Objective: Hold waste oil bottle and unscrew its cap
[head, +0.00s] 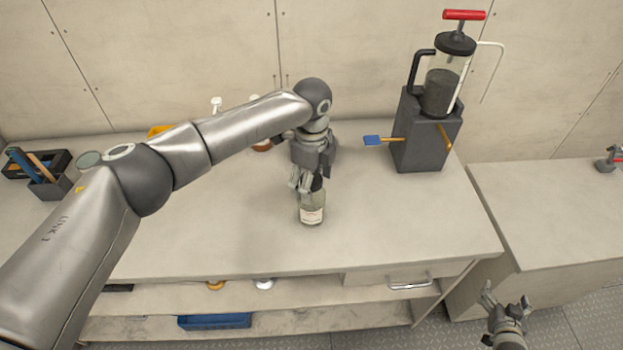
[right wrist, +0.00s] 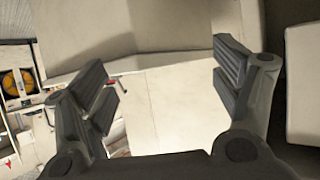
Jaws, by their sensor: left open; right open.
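The waste oil bottle (head: 312,209) stands upright on the bench, a squat clear bottle with a pale label and a dark top. My left gripper (head: 303,184) comes down from above at the bottle's neck, with its fingers open beside the dark top. The fingers partly hide the cap, and I cannot tell whether they touch it. My right gripper (head: 506,304) is low at the right, beyond the bench's front edge and far from the bottle. It is open and empty in the right wrist view (right wrist: 160,95).
A tool caddy (head: 48,185) is at the far left. The bench top (head: 400,220) right of the bottle is clear.

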